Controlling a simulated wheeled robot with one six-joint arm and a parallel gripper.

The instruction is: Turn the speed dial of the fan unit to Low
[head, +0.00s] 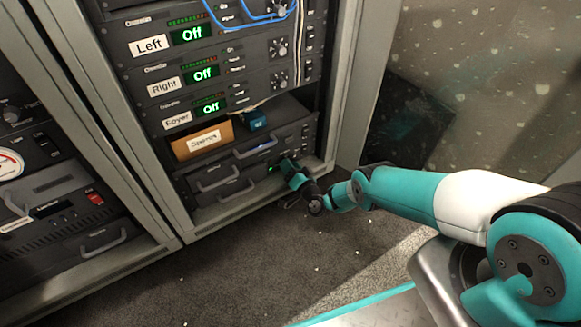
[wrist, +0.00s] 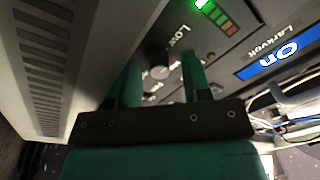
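In the wrist view, the speed dial (wrist: 158,62), a dark knob with a paler round face, lies between the two fingers of my gripper (wrist: 160,72). The fingers stand well apart on either side of it; I cannot tell whether they touch it. The word Low is printed beside the dial on the dark front of the fan unit (wrist: 210,55). Other markings are partly hidden by the fingers, and the dial's pointer is unclear. In the head view my gripper (head: 289,168) is low at the rack's right side and hides the dial.
A lit green light (wrist: 201,4) and a blue display (wrist: 275,62) reading On are near the dial. Loose cables (wrist: 278,112) hang at the right. In the head view, a Spares box (head: 204,141) and a teal box (head: 252,120) sit above my gripper.

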